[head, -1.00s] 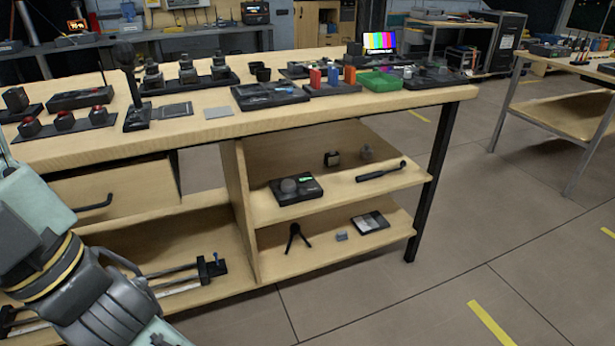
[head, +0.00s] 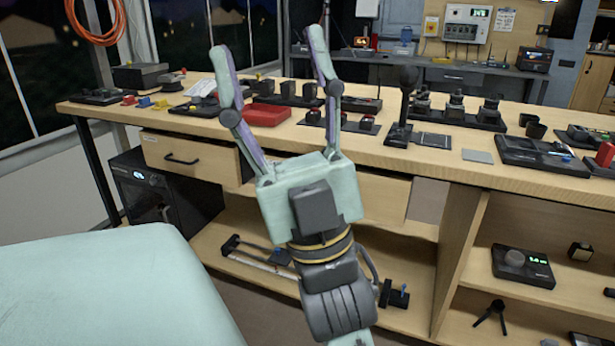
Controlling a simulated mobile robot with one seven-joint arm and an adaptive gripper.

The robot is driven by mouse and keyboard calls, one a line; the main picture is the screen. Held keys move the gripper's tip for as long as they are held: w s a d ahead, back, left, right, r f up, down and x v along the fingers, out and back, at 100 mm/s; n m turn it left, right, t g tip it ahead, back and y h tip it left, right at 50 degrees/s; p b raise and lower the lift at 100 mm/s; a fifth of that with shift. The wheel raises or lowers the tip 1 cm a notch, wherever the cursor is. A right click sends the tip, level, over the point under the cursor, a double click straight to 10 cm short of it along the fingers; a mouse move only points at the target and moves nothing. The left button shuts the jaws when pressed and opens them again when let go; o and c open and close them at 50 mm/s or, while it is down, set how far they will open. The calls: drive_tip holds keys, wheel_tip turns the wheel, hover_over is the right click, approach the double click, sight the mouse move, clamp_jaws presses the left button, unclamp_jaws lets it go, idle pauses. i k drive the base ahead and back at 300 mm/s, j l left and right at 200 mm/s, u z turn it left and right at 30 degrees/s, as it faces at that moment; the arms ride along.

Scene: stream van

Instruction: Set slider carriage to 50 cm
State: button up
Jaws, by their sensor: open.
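The slider (head: 250,263), a pale rail with dark ends, lies on the lower left shelf under the workbench. A small dark block with a blue part (head: 281,258) sits along it, perhaps the carriage. Another dark block with a blue knob (head: 396,294) is at the right. My arm hides the rail between these blocks, and any scale marks are too small to read. My gripper (head: 267,45) is open and empty, fingers pointing up. It appears in front of the bench, well above the slider in the picture and apart from it.
The wooden workbench (head: 455,166) carries many small devices, including a red box (head: 266,115) and an upright joystick (head: 404,100). A drawer with a dark handle (head: 182,160) is above the shelf. A dark cabinet (head: 150,190) stands at left. A divider (head: 462,250) bounds the shelf at right.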

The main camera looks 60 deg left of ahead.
sight(281, 256)
drive_tip(key=u, duration=1.85)
drive_tip(key=i+j, duration=0.3)
drive_tip(key=i, duration=0.2)
drive_tip(key=i+j+z, duration=0.1)
drive_tip(key=i+j, duration=0.2)
drive_tip(key=i, duration=0.2)
